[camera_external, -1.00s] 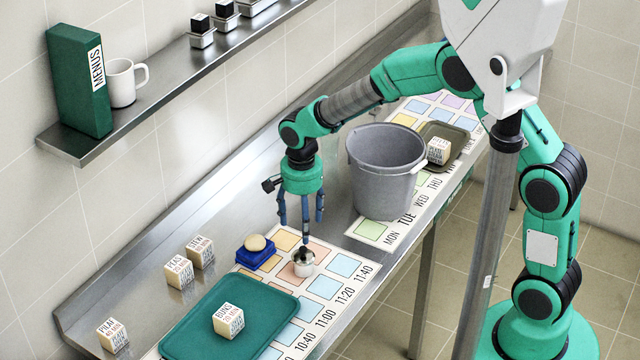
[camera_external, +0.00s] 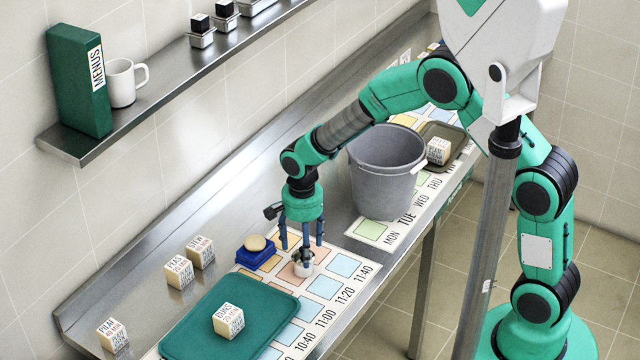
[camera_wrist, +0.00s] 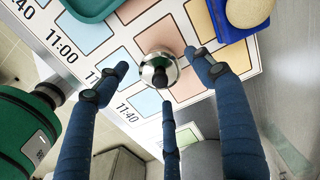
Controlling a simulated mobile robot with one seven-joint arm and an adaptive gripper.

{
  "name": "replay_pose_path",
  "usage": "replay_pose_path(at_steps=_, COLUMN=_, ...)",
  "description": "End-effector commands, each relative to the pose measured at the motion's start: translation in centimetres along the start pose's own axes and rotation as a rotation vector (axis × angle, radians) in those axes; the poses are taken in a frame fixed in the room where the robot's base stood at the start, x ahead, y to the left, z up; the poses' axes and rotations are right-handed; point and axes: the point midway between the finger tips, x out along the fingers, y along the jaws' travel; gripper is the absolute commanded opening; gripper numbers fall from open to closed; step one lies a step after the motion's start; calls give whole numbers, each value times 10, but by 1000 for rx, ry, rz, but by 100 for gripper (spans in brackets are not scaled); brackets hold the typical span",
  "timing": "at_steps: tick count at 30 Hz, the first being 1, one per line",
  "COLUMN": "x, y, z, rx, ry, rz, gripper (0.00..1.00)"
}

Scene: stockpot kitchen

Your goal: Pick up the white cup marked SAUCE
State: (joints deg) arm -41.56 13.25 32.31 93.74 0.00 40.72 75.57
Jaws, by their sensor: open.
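The gripper is open and empty.
A green tray (camera_external: 190,330) with a lettered cube (camera_external: 228,321) lies in front. A grey bucket (camera_external: 385,185) stands right. A white mug (camera_external: 122,85) is on the wall shelf (camera_external: 75,150).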

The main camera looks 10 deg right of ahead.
Motion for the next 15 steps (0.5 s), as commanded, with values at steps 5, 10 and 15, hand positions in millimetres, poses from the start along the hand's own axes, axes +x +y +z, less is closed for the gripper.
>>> replay_pose_path(at_steps=5, x=2, y=0, z=0, rx=0, ry=0, rz=0, gripper=68)
replay_pose_path(at_steps=10, x=2, y=0, z=0, rx=0, ry=0, rz=0, gripper=68)
replay_pose_path(at_steps=15, x=8, y=0, z=0, rx=0, ry=0, rz=1, gripper=68)
